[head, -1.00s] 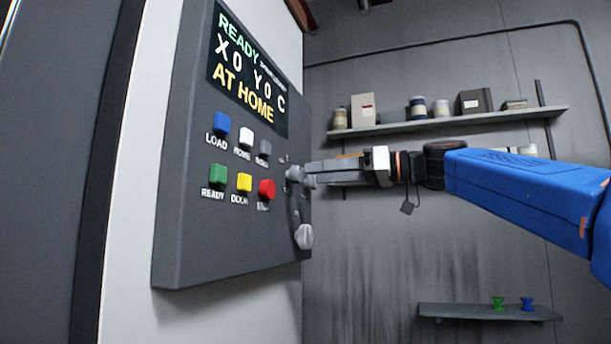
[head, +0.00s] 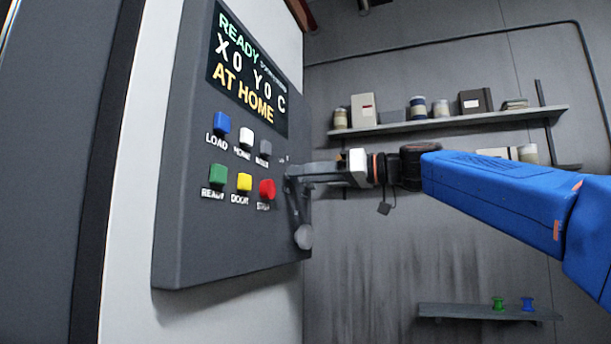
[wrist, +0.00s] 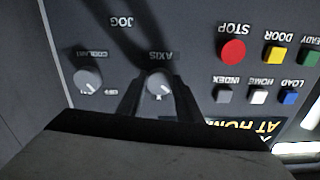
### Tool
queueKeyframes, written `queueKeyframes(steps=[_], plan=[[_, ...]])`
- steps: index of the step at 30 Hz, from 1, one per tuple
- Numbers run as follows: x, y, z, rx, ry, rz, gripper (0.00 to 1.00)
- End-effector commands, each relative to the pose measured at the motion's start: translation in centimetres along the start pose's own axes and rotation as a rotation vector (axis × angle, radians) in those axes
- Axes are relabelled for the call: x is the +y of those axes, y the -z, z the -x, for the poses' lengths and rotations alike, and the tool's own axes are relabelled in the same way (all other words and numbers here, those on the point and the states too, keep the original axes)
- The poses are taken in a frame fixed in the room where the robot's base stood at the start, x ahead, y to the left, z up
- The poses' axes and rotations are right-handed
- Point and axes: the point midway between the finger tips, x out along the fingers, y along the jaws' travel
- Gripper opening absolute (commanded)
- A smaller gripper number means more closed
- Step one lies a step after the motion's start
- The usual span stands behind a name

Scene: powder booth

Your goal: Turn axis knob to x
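The axis knob (wrist: 158,84) is a round light-grey knob under the upside-down AXIS label in the wrist view. A small letter mark, seemingly X, is at its lower edge; its pointer direction is too small to tell for sure. My gripper (wrist: 157,90) has one dark finger on each side of the knob, with a narrow gap seeming to show on both sides. It is open around the knob. In the head view my gripper (head: 289,178) is at the right edge of the grey control panel (head: 225,245), and its fingers hide the axis knob.
The coolant knob (wrist: 88,81) is close beside the axis knob. The red STOP button (wrist: 233,50) and several other buttons are on the other side. The display (head: 245,75) reads READY, X0 Y0 and AT HOME. A shelf (head: 450,122) with containers is behind my arm.

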Motion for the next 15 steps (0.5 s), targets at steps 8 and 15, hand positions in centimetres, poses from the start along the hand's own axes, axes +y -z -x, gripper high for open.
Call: queueKeyframes(steps=[8,15], plan=[[0.01,0.0,0.02,0.0,-0.001,-0.028,0.1],[-0.01,0.0,0.02,0.0,-0.001,-0.149,0.1]])
